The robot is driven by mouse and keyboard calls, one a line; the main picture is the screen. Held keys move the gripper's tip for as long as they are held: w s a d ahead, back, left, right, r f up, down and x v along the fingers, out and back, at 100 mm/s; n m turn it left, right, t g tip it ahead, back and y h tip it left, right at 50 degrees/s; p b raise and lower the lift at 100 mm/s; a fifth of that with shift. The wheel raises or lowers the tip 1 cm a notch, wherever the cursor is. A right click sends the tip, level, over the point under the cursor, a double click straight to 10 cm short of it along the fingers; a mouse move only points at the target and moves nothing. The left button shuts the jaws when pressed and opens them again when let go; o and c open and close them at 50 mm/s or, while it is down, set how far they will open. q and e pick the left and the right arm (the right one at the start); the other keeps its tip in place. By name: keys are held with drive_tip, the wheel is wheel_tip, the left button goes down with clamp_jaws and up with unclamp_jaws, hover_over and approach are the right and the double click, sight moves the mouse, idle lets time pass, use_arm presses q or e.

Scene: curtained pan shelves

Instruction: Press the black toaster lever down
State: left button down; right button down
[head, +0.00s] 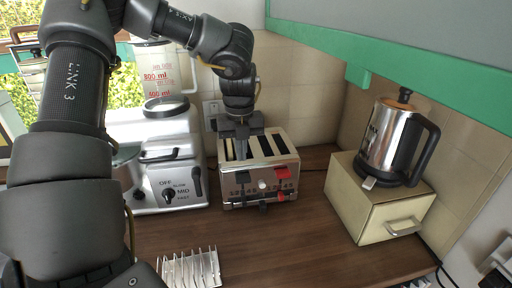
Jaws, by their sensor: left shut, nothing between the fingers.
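The toaster (229,187) is a cream and metal box with dark slots on top, standing on the wooden counter against the tiled wall. On its front, a black lever (242,177) sits at the upper left and a red lever (282,172) at the upper right. More small black and red parts show low on the front. My left gripper (241,155) points down over the top left of the toaster, behind the black lever. It is shut and empty. I cannot tell whether it touches the toaster. My right gripper is out of view.
A blender (178,176) with a dial and a measuring jug (158,72) stands left of the toaster. A metal kettle (391,138) stands on a cream drawer box (373,205) at right. A white rack (190,269) lies in front. Counter before the toaster is clear. A green-edged cabinet (420,84) overhangs.

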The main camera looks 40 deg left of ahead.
sight(243, 177)
use_arm(q)
drive_tip(key=shift+s+a, duration=0.1)
drive_tip(key=shift+s, duration=0.25)
drive_tip(key=shift+w+d+f, duration=0.15)
drive_tip(key=shift+w+d, duration=0.05)
drive_tip(key=shift+d, duration=0.05)
drive_tip(key=shift+w+d+f+b, duration=0.15)
drive_tip(key=shift+w+f+b, duration=0.05)
drive_tip(key=shift+f+b, duration=0.1)
drive_tip(key=shift+w+f, duration=0.1)
drive_tip(key=shift+f, duration=0.15)
drive_tip(key=shift+s+f+b, duration=0.2)
drive_tip(key=shift+f+b, duration=0.3)
drive_tip(key=shift+f, duration=0.1)
drive_tip(key=shift+s+a+f+b, duration=0.1)
drive_tip(key=shift+a+f+b, duration=0.1)
drive_tip(key=shift+f+b, duration=0.35)
drive_tip(key=shift+d+f+b, duration=0.1)
drive_tip(key=shift+f+b, duration=0.25)
drive_tip(key=shift+f, duration=0.6)
drive_tip(key=shift+r, duration=0.1)
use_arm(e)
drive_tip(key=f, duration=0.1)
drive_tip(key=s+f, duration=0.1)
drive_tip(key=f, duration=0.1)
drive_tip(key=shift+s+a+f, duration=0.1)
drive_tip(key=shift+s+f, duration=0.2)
